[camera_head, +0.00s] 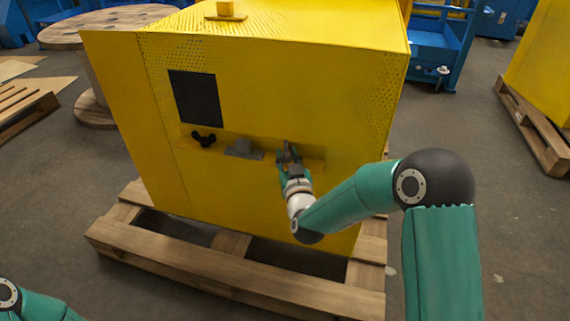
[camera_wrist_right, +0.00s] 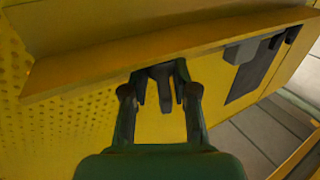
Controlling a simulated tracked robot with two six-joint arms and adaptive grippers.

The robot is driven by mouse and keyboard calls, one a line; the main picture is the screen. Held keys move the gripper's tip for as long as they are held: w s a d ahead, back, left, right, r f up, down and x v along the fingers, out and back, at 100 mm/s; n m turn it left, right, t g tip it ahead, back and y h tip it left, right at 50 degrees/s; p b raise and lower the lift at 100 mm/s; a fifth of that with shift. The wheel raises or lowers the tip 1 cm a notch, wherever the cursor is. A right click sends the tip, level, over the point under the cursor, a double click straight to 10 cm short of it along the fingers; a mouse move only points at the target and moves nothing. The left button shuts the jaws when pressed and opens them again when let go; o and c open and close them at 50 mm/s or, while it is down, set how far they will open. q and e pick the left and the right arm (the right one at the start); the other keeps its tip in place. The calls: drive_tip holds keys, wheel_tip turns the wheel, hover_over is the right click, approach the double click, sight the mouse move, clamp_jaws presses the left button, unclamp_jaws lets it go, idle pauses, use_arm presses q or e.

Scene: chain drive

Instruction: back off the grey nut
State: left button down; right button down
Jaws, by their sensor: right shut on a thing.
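The grey nut (camera_wrist_right: 164,86) sits at the ledge of the yellow housing (camera_head: 290,80), between my fingers in the right wrist view. My right gripper (camera_head: 290,158) is at the right part of the recess in the housing's front and is shut on the nut. It also shows in the right wrist view (camera_wrist_right: 161,95), one finger on each side of the nut. The fingers hide much of the nut in the head view. Only a link of my left arm shows at the lower left; its gripper is out of view.
A black winged nut (camera_head: 203,139) and a grey block (camera_head: 243,150) sit left of my right gripper along the same recess. A black panel (camera_head: 195,97) is above them. The housing stands on a wooden pallet (camera_head: 230,276). A yellow block (camera_head: 225,10) sits on top.

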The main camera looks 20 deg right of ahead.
drive_tip(key=n+y+b, duration=0.1)
drive_tip(key=y, duration=0.1)
drive_tip(key=n+y+b, duration=0.1)
drive_tip(key=y, duration=0.1)
drive_tip(key=shift+d+f+n+b, duration=0.15)
drive_tip(key=shift+d+n+b, duration=0.15)
drive_tip(key=shift+d+n, duration=0.1)
drive_tip(key=n+y, duration=0.1)
drive_tip(key=y, duration=0.1)
drive_tip(key=shift+w+d+n+y+b, duration=0.1)
drive_tip(key=shift+n+y+b, duration=0.2)
drive_tip(key=shift+y, duration=0.1)
drive_tip(key=shift+r+n+g+y, duration=0.2)
drive_tip(key=shift+n+g+y, duration=0.25)
drive_tip(key=shift+y, duration=0.35)
drive_tip(key=shift+d+r+n+g+y+p, duration=0.1)
drive_tip(key=shift+n+g+y+p, duration=0.15)
drive_tip(key=shift+n+y+p, duration=0.3)
drive_tip(key=n+g+y+p, duration=0.1)
drive_tip(key=y+p, duration=0.1)
drive_tip(key=n+g+y+p, duration=0.2)
drive_tip(key=y, duration=0.1)
drive_tip(key=shift+w+d+n, duration=0.1)
drive_tip(key=shift+w+n, duration=0.1)
drive_tip(key=shift+n, duration=0.1)
drive_tip(key=shift+n+g+y+p, duration=0.7)
drive_tip(key=shift+g+y+p, duration=0.05)
drive_tip(key=shift+g+p, duration=0.15)
